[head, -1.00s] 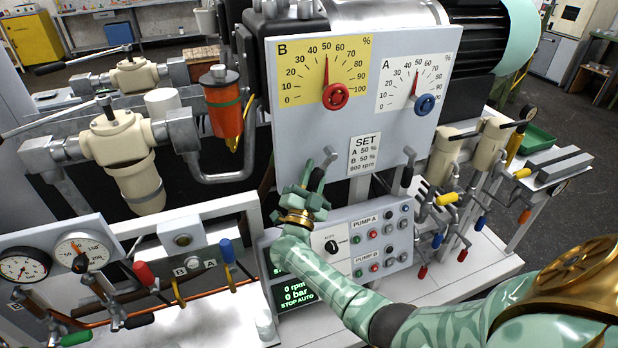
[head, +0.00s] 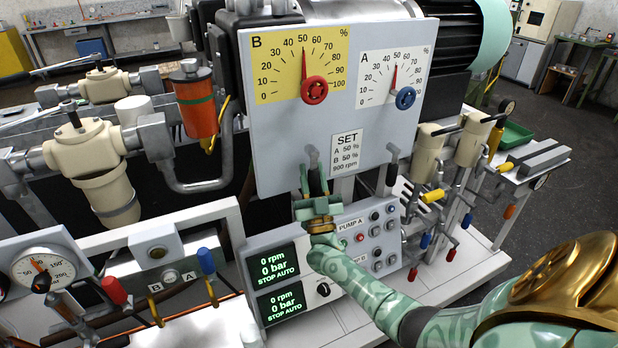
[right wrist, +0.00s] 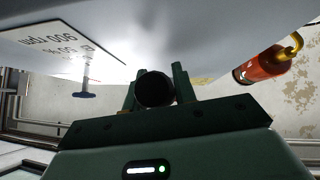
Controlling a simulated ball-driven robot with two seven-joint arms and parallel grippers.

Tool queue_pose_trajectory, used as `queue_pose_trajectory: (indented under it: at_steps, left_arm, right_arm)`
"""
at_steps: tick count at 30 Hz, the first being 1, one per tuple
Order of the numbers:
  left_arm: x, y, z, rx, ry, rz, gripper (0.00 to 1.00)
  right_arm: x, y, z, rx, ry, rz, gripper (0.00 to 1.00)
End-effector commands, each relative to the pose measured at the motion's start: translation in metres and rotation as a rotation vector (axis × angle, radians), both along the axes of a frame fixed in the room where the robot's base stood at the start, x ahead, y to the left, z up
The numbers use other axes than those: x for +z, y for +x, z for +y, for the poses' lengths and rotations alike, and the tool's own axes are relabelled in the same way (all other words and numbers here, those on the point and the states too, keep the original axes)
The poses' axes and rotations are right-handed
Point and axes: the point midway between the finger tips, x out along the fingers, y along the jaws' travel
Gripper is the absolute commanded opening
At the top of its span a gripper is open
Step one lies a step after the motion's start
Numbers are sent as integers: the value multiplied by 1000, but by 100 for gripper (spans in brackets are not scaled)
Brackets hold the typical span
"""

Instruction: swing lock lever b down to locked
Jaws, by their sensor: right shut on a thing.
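The yellow B dial (head: 302,65) and white A dial (head: 394,78) are on the upper panel, each with its needle near 50. My right gripper (head: 318,203) is shut on the lower part of this handle. In the right wrist view, the handle's dark round end (right wrist: 154,89) sits between the fingers. A similar lever (head: 390,178) hangs under the A side, apart from the gripper. My left gripper is not in view.
The pump control panel (head: 352,212) with buttons and two green displays (head: 280,264) lies just below my right gripper. An orange cylinder (head: 197,105) and cream valves (head: 90,165) stand left. Coloured-handled taps (head: 433,196) are at right.

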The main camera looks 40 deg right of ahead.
Motion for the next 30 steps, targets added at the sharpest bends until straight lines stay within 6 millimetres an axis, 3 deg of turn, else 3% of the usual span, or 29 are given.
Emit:
queue_pose_trajectory:
  at_steps: [16,17,18,30]
  left_arm:
    - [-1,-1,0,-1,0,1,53]
    - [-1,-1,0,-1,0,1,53]
    - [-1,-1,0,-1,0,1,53]
    - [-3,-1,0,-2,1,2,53]
  right_arm:
    - [2,0,-3,-4,-27,5,0]
    - [2,0,-3,-4,-27,5,36]
    - [2,0,-3,-4,-27,5,47]
    - [-6,-5,1,-1,-22,6,49]
